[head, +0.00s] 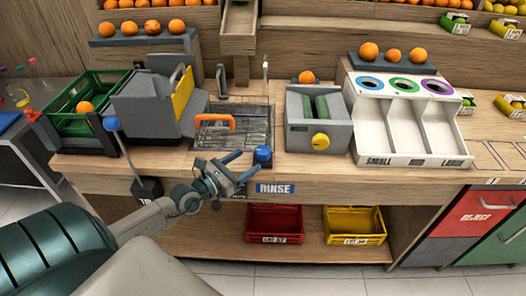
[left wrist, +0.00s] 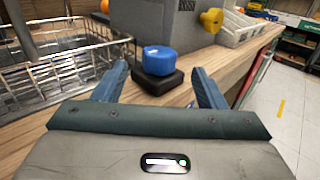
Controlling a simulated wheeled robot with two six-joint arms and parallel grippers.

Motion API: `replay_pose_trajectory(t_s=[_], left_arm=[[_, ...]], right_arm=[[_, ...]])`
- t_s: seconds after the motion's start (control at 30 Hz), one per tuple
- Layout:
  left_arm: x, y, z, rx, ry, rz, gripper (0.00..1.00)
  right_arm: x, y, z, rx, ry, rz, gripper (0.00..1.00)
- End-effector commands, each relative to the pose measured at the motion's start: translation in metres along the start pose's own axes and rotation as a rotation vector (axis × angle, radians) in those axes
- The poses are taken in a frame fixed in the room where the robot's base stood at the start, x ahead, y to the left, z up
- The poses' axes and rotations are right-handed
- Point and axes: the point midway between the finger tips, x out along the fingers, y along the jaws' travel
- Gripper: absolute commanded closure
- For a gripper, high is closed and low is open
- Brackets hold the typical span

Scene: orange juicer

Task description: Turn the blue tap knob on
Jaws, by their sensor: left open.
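The blue tap knob (head: 263,154) sits on a black base at the counter's front edge, just above the RINSE label. In the left wrist view the blue knob (left wrist: 158,61) lies ahead, between and beyond the fingertips. A small white mark shows on its top. My left gripper (head: 236,166) is open and empty, just left of the knob and apart from it in the head view. Its two blue fingers (left wrist: 152,88) point toward the knob in the wrist view. My right gripper is in neither view.
A wire sink basket (head: 235,138) with an orange handle lies behind the gripper. A grey machine with a yellow knob (head: 320,140) stands to the right. Red (head: 274,224) and yellow (head: 354,226) crates sit on the lower shelf.

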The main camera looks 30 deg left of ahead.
Motion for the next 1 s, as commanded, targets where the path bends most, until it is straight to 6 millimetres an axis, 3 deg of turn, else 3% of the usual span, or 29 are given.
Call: replay_pose_trajectory(t_s=[0.2, 0.43, 0.9, 1.0], left_arm=[[0.038, 0.001, -0.002, -0.002, -0.006, 0.002, 0.35], [0.067, 0.0, -0.001, -0.003, -0.004, 0.002, 0.35], [0.078, 0.0, 0.0, -0.002, -0.001, 0.001, 0.35], [0.078, 0.0, 0.0, -0.002, -0.001, 0.001, 0.53]], right_arm=[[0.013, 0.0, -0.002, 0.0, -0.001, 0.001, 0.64], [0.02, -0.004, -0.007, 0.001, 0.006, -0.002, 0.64], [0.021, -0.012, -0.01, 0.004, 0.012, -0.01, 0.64], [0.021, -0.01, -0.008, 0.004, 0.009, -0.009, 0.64]])
